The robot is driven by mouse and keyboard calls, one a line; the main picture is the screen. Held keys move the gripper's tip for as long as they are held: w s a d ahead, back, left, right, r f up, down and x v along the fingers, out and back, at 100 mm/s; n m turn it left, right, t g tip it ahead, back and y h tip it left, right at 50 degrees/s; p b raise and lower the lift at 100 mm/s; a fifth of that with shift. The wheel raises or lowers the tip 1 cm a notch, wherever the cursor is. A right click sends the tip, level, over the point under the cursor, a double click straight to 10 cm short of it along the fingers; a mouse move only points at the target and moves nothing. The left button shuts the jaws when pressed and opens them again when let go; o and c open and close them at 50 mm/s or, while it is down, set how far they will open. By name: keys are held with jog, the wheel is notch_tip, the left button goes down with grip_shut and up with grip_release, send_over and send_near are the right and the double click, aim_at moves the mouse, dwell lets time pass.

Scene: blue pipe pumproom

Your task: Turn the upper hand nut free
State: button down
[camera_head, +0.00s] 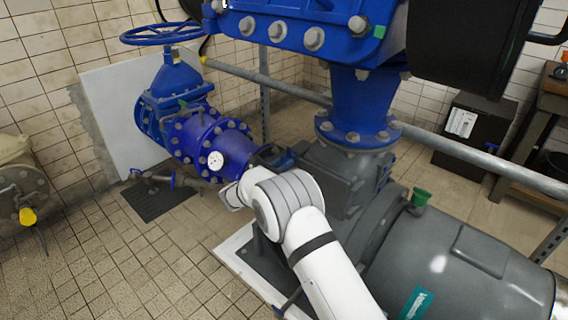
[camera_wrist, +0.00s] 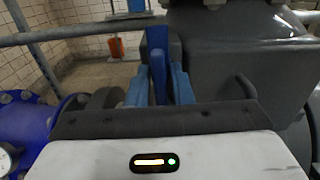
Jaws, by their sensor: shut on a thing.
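My gripper (camera_head: 279,158) is at the grey pump casing, just right of the blue-purple flanged pipe, partly hidden behind my white arm. In the wrist view, the two blue fingers of my gripper (camera_wrist: 160,84) are close together on either side of a narrow upright blue piece (camera_wrist: 158,66). It stands where the upper hand nut would be, but its shape is mostly hidden by the fingers. The grey casing (camera_wrist: 225,62) is right behind and to the right of the fingers. No second hand nut can be made out in either view.
The flanged pipe (camera_head: 203,143) with a white gauge (camera_head: 216,161) is left of my gripper. A blue handwheel valve (camera_head: 160,34) stands behind it. A grey rail (camera_head: 285,87) crosses behind the pump.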

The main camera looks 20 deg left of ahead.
jog(key=shift+f, duration=0.15)
jog(key=c, duration=1.5)
grip_release()
jog(key=shift+s, duration=0.1)
jog(key=v, duration=0.7)
jog(key=shift+s+a, duration=0.1)
jog(key=shift+s, duration=0.2)
